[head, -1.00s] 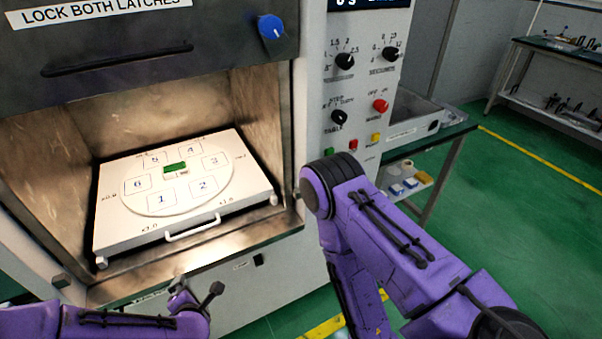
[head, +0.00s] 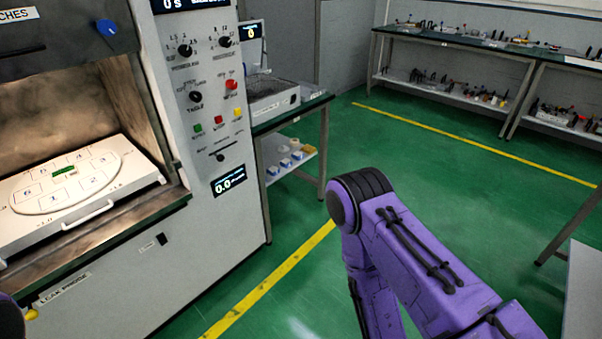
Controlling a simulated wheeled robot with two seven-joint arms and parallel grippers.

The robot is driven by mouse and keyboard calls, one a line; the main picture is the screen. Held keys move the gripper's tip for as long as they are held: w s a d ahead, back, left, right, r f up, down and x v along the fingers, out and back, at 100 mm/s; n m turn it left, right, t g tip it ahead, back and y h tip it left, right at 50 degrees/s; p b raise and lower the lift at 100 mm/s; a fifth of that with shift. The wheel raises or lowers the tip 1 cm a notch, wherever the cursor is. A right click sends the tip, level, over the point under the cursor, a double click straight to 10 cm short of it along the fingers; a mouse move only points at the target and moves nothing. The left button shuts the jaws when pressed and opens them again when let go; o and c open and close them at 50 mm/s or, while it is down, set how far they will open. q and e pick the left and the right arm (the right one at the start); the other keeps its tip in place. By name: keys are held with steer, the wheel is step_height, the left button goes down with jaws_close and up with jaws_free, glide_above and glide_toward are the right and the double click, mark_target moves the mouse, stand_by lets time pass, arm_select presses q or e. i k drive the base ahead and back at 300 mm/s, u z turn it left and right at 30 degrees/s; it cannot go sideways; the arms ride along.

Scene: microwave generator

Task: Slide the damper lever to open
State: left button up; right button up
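I see two lever-like controls on the machine's front. One is a small black slider knob (head: 220,157) on a slot below the coloured buttons of the control panel. The other is a black knob (head: 161,239) on the lower front, beside a small label. The labels are too small to read, so I cannot tell which is the damper lever. Nothing touches either one. My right arm's purple links stand at the lower middle right, apart from the machine; its gripper is out of view. Only a bit of my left arm shows at the lower left corner, and its gripper is out of view.
The open chamber holds a white tray (head: 138,184) with numbered places and a green block (head: 64,170). A display (head: 229,180) sits below the slider. A side table (head: 318,101) with a grey device (head: 272,97) stands right of the machine. Green floor (head: 400,150) is clear at right.

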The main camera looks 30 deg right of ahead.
mark_target(220, 157)
steer(key=u, duration=0.8)
steer(key=i, duration=0.8)
steer(key=z, duration=0.75)
steer(key=i, duration=0.75)
steer(key=z, duration=0.75)
steer(key=k, duration=0.5)
steer(key=z, duration=0.95)
steer(key=i, duration=0.65)
steer(key=u, duration=0.1)
